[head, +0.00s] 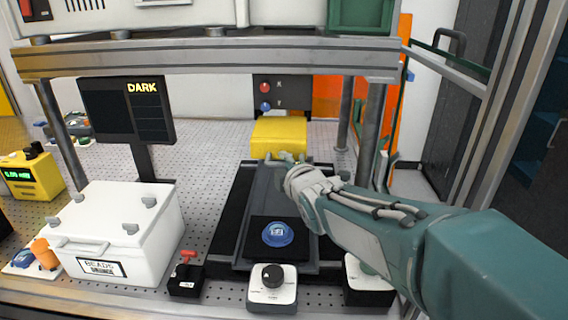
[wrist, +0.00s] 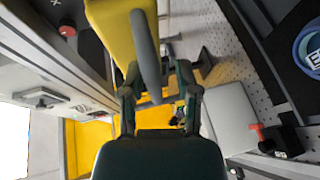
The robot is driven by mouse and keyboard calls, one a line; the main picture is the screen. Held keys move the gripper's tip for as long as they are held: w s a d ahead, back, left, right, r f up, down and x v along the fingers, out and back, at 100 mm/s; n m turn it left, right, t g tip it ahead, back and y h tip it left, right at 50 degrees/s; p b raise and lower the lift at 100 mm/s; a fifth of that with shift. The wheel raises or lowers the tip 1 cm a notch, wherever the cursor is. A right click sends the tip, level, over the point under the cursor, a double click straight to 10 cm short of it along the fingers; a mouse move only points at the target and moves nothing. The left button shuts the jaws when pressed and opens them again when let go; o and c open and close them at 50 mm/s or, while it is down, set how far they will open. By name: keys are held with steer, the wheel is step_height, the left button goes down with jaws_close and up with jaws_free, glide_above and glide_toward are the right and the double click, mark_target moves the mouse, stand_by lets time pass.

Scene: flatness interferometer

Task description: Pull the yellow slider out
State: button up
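The yellow slider (head: 279,133) is a boxy yellow block at the far end of the dark rail stage in the head view. In the wrist view the yellow slider (wrist: 112,35) fills the upper left, with a grey bar handle (wrist: 146,55) along its side. My gripper (head: 284,159) is at the slider's near lower edge. In the wrist view my gripper (wrist: 158,76) has its fingers spread, with the handle's lower end between them. A gap shows beside the right finger; contact at the left finger is unclear. My gripper hides part of the slider's front in the head view.
A blue round part (head: 278,234) sits on the stage. A white bead box (head: 120,225) and a dark display (head: 127,110) stand left. A black-knob box (head: 272,287) is in front. Frame posts (head: 344,115) and an overhead beam (head: 210,58) bound the space.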

steer(key=shift+r, duration=0.2)
steer(key=shift+s+d, duration=0.1)
steer(key=shift+s, duration=0.1)
steer(key=v, duration=1.1)
steer(key=shift+s, duration=0.25)
steer(key=s+d+f+m+g+h, duration=0.3)
steer(key=s+d+f+m+h, duration=0.25)
steer(key=d+m, duration=0.5)
steer(key=s+d+f+m+g, duration=0.2)
steer(key=s+f+m+g, duration=0.4)
steer(key=s+m, duration=0.5)
steer(key=shift+s+d+f, duration=0.15)
steer(key=shift+s+f, duration=0.1)
steer(key=shift+s, duration=0.05)
